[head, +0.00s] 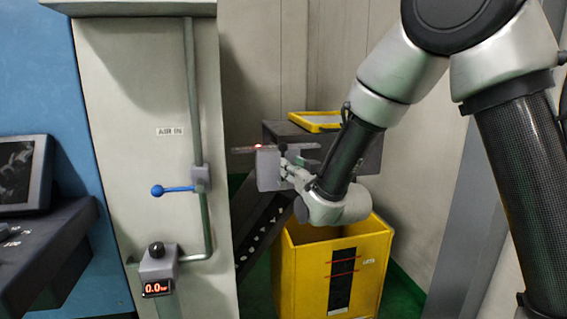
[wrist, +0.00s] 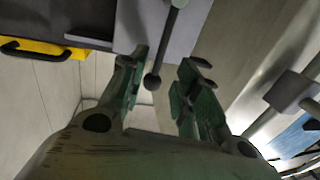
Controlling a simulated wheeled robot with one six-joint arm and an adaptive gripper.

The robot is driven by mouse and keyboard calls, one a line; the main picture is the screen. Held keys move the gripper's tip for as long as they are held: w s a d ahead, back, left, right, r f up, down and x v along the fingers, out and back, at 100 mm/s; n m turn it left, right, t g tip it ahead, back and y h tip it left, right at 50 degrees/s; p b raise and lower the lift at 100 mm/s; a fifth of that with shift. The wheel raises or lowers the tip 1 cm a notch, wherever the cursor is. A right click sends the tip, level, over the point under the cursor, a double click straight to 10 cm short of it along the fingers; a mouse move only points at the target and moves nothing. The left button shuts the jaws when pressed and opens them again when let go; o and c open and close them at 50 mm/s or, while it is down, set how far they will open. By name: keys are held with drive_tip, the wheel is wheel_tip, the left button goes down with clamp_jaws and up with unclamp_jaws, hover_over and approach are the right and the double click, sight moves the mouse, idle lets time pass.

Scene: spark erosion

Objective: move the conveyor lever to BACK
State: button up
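The conveyor lever is a dark rod with a round black knob (wrist: 152,82), seen in the wrist view hanging from a grey control box (wrist: 185,25). In the head view the grey box (head: 268,170) stands at the conveyor's end, with a small red light on top. My gripper (wrist: 165,62) is open, with one finger on each side of the lever and a gap visible around the knob. In the head view my gripper (head: 288,168) is at the right side of the box and partly hides the lever. The lever's position marks cannot be read.
A yellow bin (head: 300,265) stands below my gripper. A yellow tray (head: 318,121) lies on the grey housing behind. A blue valve handle (head: 172,190) and pipe are on the pale cabinet at left, with a dial box (head: 158,268) below.

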hover_over(283, 181)
drive_tip(key=shift+w, duration=0.3)
clamp_jaws()
